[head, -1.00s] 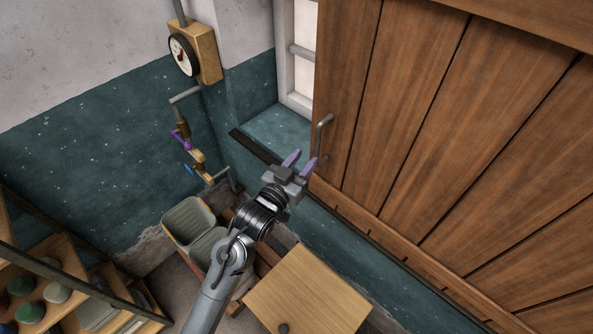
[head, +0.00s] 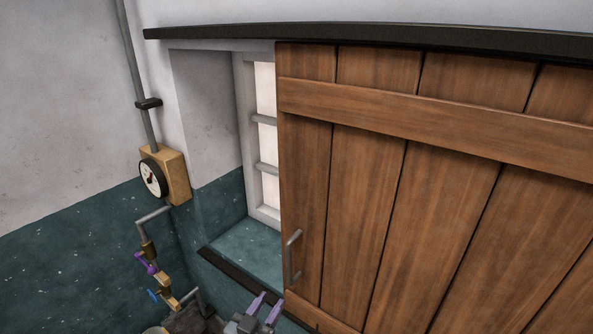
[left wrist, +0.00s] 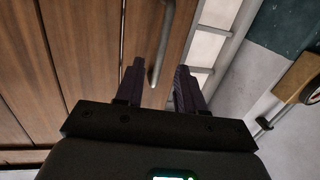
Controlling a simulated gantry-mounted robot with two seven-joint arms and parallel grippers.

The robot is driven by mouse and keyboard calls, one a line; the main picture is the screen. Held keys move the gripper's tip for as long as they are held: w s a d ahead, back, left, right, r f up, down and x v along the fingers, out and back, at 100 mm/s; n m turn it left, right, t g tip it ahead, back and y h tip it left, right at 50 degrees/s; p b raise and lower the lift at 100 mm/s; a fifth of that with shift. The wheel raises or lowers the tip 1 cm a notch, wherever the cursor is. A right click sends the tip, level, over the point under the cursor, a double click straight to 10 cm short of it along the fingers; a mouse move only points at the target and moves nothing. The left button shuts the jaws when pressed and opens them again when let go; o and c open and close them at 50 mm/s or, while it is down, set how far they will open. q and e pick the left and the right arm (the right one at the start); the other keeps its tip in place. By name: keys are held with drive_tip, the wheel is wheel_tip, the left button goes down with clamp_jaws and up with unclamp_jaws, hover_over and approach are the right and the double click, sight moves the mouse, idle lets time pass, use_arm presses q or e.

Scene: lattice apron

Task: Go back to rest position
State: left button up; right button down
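My left gripper (head: 265,309) shows at the bottom of the head view, below the handle of a wooden sliding shutter. Its two purple fingers are apart with nothing between them in that view. In the left wrist view the fingers (left wrist: 158,85) are also apart, and the metal handle (left wrist: 162,45) shows beyond and between them. I cannot tell how near the handle is, but no grip on it shows. The handle (head: 293,256) sits at the shutter's (head: 370,200) left edge. My right gripper is in neither view.
A barred window (head: 266,140) is uncovered left of the shutter, above a teal sill (head: 248,247). A gauge box (head: 177,178) and pipes with a purple valve lever (head: 146,263) are on the left wall. A dark rail (head: 380,38) runs above the shutter.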

use_arm(q)
drive_tip(key=s+a+f+n+g+y+p, duration=0.1)
drive_tip(key=s+a+f+g+y+p, duration=0.15)
drive_tip(key=s+f, duration=0.35)
drive_tip(key=s+a+f+n+g+y+p, duration=0.1)
drive_tip(key=s+a+f+g+p, duration=0.15)
drive_tip(key=s, duration=0.65)
drive_tip(key=s+a+g+y, duration=0.1)
drive_tip(key=s+a+g, duration=0.2)
drive_tip(key=s, duration=0.5)
drive_tip(key=s+a+g+y, duration=0.2)
drive_tip(key=s+a+g, duration=0.2)
drive_tip(key=s, duration=0.5)
drive_tip(key=shift+a+f+g+p, duration=0.3)
drive_tip(key=shift+a+f+p, duration=0.1)
drive_tip(key=shift+a, duration=0.5)
idle(0.6)
idle(0.7)
drive_tip(key=shift+c, duration=0.3)
